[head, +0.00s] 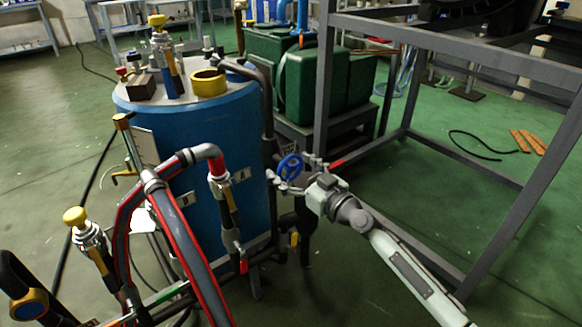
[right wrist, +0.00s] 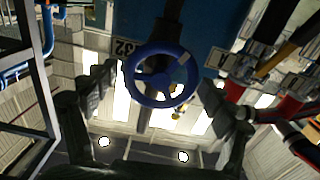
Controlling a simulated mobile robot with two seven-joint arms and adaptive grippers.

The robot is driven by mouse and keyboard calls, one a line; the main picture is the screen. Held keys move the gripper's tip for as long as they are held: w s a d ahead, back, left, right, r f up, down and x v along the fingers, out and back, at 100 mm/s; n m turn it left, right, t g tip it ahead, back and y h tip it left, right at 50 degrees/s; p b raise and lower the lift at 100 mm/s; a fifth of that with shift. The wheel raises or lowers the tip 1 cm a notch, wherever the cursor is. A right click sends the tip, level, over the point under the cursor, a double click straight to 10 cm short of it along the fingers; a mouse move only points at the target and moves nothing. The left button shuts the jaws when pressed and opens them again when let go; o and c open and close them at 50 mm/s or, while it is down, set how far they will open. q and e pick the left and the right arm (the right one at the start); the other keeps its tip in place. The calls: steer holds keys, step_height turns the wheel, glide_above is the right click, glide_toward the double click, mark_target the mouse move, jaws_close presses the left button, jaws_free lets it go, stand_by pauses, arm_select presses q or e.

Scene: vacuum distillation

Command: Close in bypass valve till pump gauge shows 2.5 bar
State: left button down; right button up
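A blue handwheel valve (head: 290,167) sits on dark pipework at the right side of the blue tank, below a small number plate (head: 288,149). My right gripper (head: 299,175) is at the wheel, its two fingers spread to either side. In the right wrist view the wheel (right wrist: 160,75) lies between the open fingertips (right wrist: 158,83), with visible gaps on both sides; I see no contact. The wheel's ring and spokes show there, with one pale patch on the ring. No readable pump gauge face shows in either view. My left gripper is not in view.
The blue tank (head: 195,135) stands left of the wheel. Red-and-grey hoses (head: 180,245) and yellow-capped fittings (head: 75,217) crowd the front left. A grey metal frame (head: 462,172) rises at the right. Green containers (head: 313,84) are behind.

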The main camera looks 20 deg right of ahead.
steer(key=c, duration=0.9)
